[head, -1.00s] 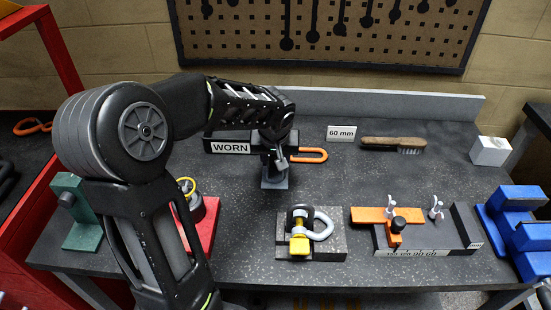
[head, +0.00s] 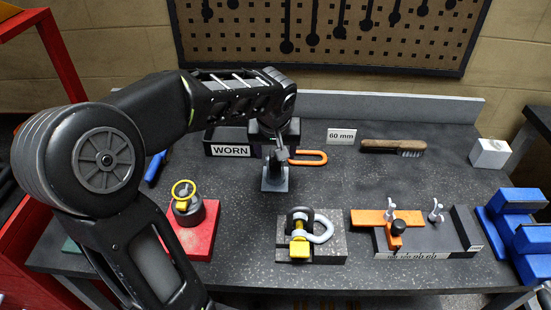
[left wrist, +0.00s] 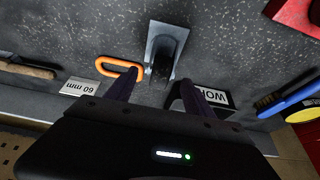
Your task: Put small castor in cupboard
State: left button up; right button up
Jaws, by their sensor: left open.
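My left gripper (left wrist: 158,82) is open, its two dark fingers spread at the back middle of the bench; in the head view my own wrist partly covers it. Just beyond the fingertips is a small grey stand (left wrist: 168,42) with a dark part in it, also in the head view (head: 275,180). I cannot tell whether that dark part is the small castor. The fingers appear on either side of it, with no clear contact. No cupboard can be made out. My right gripper is not in view.
Forward lie a red plate with a yellow-ringed part (head: 203,238), a shackle block (head: 330,250) and an orange clamp fixture (head: 372,216).

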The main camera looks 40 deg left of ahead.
pick_arm(q)
jog(key=v, duration=0.6)
dwell(0.4)
